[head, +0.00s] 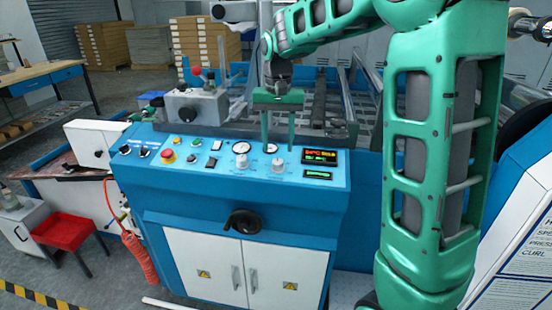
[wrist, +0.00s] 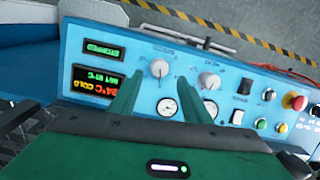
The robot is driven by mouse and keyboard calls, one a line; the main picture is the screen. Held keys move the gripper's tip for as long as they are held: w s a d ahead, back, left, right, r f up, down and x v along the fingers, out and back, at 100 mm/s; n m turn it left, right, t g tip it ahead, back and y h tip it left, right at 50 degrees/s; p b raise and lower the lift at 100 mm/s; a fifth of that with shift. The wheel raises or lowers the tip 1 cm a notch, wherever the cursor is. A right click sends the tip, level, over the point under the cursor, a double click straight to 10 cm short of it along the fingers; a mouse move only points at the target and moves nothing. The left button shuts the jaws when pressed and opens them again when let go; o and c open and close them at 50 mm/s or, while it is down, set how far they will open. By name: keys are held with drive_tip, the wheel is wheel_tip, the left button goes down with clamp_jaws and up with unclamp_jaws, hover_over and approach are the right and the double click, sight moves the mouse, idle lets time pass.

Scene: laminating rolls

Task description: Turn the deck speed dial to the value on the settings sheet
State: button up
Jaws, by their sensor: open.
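Two pale round dials sit on the blue control panel: a right dial (head: 277,164) beside the displays and a left dial (head: 242,162). In the wrist view the dial by the displays (wrist: 159,68) lies between and just beyond my fingertips; the other dial (wrist: 208,80) is to the right. Their labels are too small to read, so I cannot tell which sets speed. My gripper (head: 277,150) is open and empty over the panel; contact cannot be judged. A white sheet (head: 530,240) at the right edge shows cut-off words like "SPE", "PRESS" and "CURL"; no values are visible.
A temperature display (wrist: 95,84) reads cold and a green display (wrist: 98,50) reads stopped. Gauges (wrist: 166,107) sit beside the dials. A red emergency button (head: 168,155) and switches are farther left. A black handwheel (head: 243,221) projects below the panel.

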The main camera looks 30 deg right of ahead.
sight(277, 160)
drive_tip(key=shift+f, duration=2.75)
drive_tip(key=c, duration=1)
drive_tip(key=shift+c, duration=0.2)
drive_tip(key=shift+n, duration=0.4)
drive_tip(key=shift+a+n+h, duration=0.1)
drive_tip(key=shift+n+h, duration=0.25)
drive_tip(key=shift+n, duration=1)
drive_tip(key=shift+a+n+h, duration=0.1)
drive_tip(key=shift+n+h, duration=0.25)
drive_tip(key=shift+n, duration=1)
drive_tip(key=shift+w, duration=0.1)
